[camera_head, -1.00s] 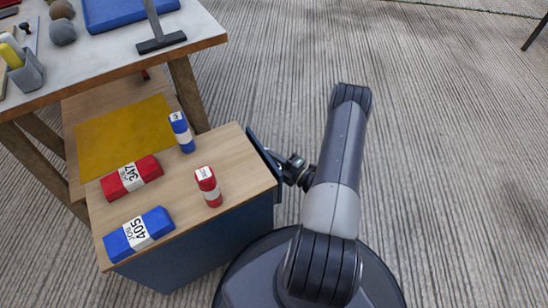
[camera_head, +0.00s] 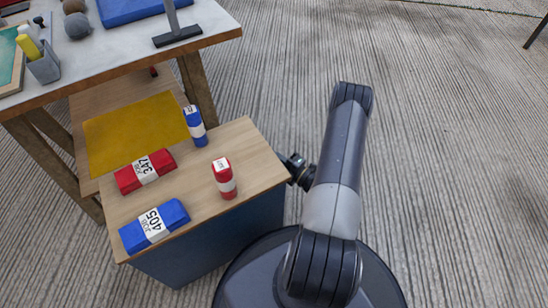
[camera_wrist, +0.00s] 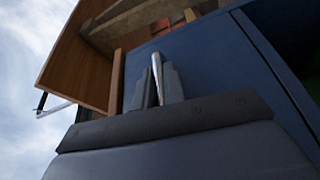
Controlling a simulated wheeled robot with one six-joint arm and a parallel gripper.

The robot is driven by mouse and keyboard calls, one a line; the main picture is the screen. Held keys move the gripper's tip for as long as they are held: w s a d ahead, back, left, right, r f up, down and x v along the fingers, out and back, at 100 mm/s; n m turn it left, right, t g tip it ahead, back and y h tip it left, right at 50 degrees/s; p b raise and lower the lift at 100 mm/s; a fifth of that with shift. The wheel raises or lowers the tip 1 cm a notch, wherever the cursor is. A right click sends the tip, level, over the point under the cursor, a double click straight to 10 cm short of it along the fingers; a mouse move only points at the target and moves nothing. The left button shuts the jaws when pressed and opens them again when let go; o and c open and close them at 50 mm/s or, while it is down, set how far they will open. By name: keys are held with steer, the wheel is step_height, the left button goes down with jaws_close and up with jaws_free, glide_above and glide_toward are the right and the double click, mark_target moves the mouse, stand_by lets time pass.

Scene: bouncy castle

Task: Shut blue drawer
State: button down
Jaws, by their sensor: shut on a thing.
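The blue drawer's front (camera_wrist: 205,65) fills much of the wrist view as a flat dark blue panel. In the head view it no longer shows past the right edge of the wooden cabinet top (camera_head: 190,200); the cabinet body (camera_head: 225,240) below is dark blue. My gripper (camera_wrist: 157,80) is against the drawer front, its fingers closed around a thin pale bar that looks like the drawer's handle (camera_wrist: 157,72). In the head view my gripper (camera_head: 292,165) is at the cabinet's right edge, its fingertips hidden there. The exact gap of the drawer cannot be seen.
On the cabinet top are a red box (camera_head: 145,170), a blue box (camera_head: 155,224), a red bottle (camera_head: 224,178) and a blue bottle (camera_head: 194,125). A workbench (camera_head: 110,75) stands behind. The floor to the right is clear.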

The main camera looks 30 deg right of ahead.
steer(key=shift+a, duration=0.25)
steer(key=c, duration=1.5)
jaws_free()
steer(key=shift+s+d, duration=0.2)
steer(key=shift+s, duration=0.1)
steer(key=p+v, duration=0.2)
steer(key=v, duration=0.8)
steer(key=shift+f, duration=0.1)
